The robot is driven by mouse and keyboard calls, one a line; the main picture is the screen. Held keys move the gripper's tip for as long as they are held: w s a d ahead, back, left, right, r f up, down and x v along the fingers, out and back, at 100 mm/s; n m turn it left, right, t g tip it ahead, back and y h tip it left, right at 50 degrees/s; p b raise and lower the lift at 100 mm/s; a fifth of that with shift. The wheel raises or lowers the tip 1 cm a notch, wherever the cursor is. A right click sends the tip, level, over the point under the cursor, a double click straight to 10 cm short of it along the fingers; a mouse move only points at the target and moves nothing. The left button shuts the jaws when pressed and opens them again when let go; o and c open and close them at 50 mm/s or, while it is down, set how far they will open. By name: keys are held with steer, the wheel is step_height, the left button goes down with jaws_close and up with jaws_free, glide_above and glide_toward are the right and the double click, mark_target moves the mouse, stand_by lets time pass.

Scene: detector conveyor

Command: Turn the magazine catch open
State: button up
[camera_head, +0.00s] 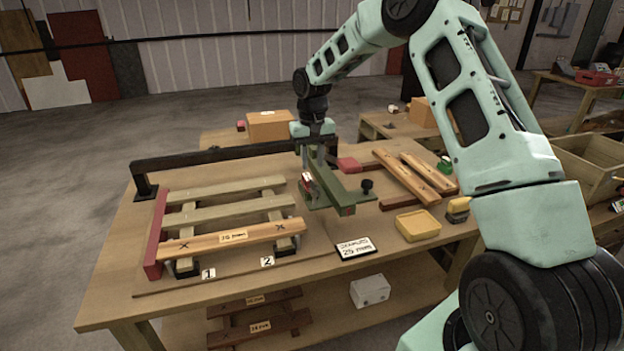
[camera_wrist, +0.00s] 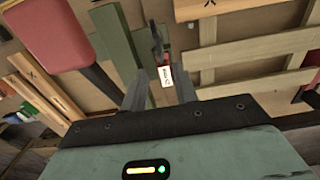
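A green tool body (camera_head: 330,188) hangs at the right end of a black beam over the table; it also shows in the wrist view (camera_wrist: 118,48). A small red part with a white label (camera_head: 307,181) sits at its left side, likely the magazine catch. In the wrist view this labelled part (camera_wrist: 166,76) lies between my two fingers, below a dark upright piece (camera_wrist: 157,45). My gripper (camera_head: 318,158) points down over the tool. Its fingers (camera_wrist: 160,92) are apart, with gaps showing on both sides of the label. Whether a fingertip touches the part, I cannot tell.
The black beam (camera_head: 225,153) crosses the table's back. A slatted wooden frame (camera_head: 228,213) lies at left. Loose planks (camera_head: 412,178), a yellow tray (camera_head: 418,225) and a sign (camera_head: 355,247) lie right and front.

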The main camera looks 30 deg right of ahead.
mark_target(312, 180)
step_height(312, 180, down, 8)
steer(key=shift+r+p, duration=0.25)
steer(key=shift+p, duration=0.35)
steer(key=shift+c, duration=0.3)
jaws_close()
